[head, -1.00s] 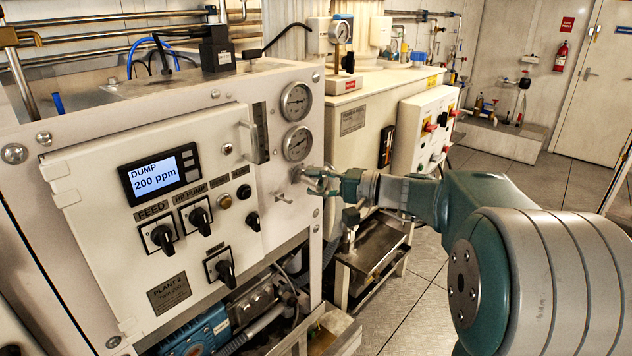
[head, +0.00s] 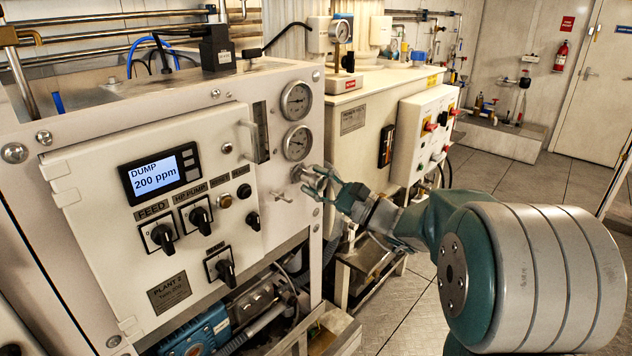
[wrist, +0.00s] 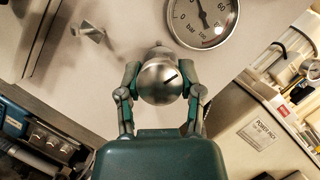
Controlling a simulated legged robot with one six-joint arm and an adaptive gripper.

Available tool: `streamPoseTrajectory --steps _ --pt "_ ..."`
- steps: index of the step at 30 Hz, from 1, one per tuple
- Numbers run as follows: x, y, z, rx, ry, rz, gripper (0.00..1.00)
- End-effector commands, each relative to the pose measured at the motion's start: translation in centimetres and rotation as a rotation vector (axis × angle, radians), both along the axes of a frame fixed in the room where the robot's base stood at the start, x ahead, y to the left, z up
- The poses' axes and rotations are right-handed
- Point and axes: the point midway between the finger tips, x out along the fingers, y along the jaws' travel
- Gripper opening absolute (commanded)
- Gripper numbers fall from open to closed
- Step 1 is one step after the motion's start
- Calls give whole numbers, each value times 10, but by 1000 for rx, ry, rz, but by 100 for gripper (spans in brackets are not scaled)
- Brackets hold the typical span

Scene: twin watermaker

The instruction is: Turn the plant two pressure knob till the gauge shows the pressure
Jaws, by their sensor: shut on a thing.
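The plant two pressure knob (wrist: 160,84) is a round metal knob with a dark mark on its face, below the gauge in the wrist view. My gripper (wrist: 160,92) has a finger on each side of the knob and is shut on it. In the head view my gripper (head: 313,180) is at the panel's right side, where its fingers partly hide the knob. The lower pressure gauge (head: 298,143) has a white dial. In the wrist view the gauge (wrist: 203,14) reads bar, its needle pointing near the top of the picture; its upper edge is cut off.
A second gauge (head: 296,101) sits above the lower one. A metal T-shaped handle (wrist: 90,32) sticks out beside the knob. The display (head: 159,174) reads DUMP, 200 ppm. A white switch box (head: 425,138) stands to the right, behind my arm.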

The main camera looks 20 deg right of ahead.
Motion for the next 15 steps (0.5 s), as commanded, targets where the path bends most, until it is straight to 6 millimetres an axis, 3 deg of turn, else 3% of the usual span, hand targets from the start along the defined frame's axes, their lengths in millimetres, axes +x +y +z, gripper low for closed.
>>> streamPoseTrajectory --steps 1,15 --pt "0 1 -7 31 39 2 0" --pt "0 2 -7 260 194 1 0"
